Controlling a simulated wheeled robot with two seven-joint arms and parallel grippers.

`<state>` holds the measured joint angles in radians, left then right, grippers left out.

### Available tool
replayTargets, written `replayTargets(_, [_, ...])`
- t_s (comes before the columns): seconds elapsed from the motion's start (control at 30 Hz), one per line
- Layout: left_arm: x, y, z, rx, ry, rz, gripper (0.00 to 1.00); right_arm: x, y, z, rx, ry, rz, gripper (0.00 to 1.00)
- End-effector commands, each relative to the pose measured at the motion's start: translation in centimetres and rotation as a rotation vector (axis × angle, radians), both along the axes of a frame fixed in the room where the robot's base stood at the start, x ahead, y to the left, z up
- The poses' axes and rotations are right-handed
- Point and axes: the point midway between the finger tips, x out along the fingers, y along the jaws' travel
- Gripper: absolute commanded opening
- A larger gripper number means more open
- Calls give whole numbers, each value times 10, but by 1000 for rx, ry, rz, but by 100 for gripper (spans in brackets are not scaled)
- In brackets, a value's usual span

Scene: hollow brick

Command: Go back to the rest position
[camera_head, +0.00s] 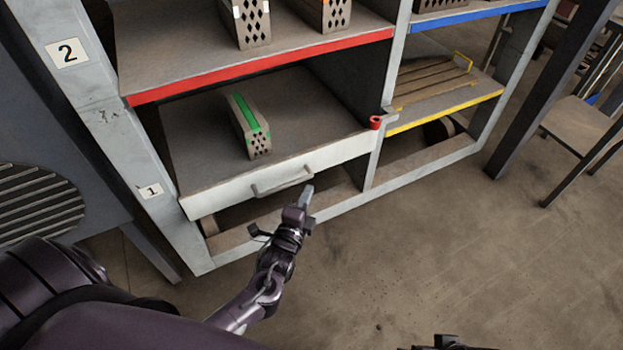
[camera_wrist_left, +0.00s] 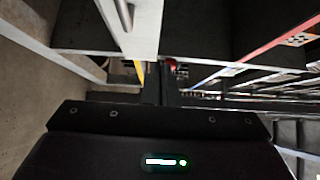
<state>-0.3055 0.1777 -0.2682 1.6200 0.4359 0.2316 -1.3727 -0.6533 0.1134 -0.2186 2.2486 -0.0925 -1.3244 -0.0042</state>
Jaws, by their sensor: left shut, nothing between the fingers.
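My left gripper (camera_head: 305,197) is shut and empty in the head view, just in front of the white drawer (camera_head: 225,195) and close to the right end of its handle (camera_head: 282,182). I cannot tell whether it touches the handle. The drawer is pulled out, and a hollow brick with a green stripe (camera_head: 248,127) lies in it. In the left wrist view the shut fingers (camera_wrist_left: 160,85) point forward, with the white drawer front (camera_wrist_left: 135,25) above them. At the bottom edge of the head view is a dark part (camera_head: 450,342), perhaps of my right gripper; its fingers are not visible.
The metal shelf has a red-edged board (camera_head: 262,67) with bricks above the drawer, and a yellow-edged board (camera_head: 445,110) with a wooden pallet at right. A grey post (camera_head: 550,85) and a table (camera_head: 585,125) stand at right. The floor (camera_head: 430,250) in front is clear.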

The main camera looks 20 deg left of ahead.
Motion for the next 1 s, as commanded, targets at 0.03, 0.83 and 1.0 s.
replayTargets(0.03, [-5, -1, 1, 0, 0, -1, 0, 0, -2, 1, -4, 7, -4, 85])
replayTargets(0.83, [-81, -65, -51, -790, 608, 97, 0, -4, -3, -1, -11, 22, 0, 85])
replayTargets(1.0, [-129, -85, -56, -1003, 846, 253, 0, -4, -2, -1, -11, 22, 0, 85])
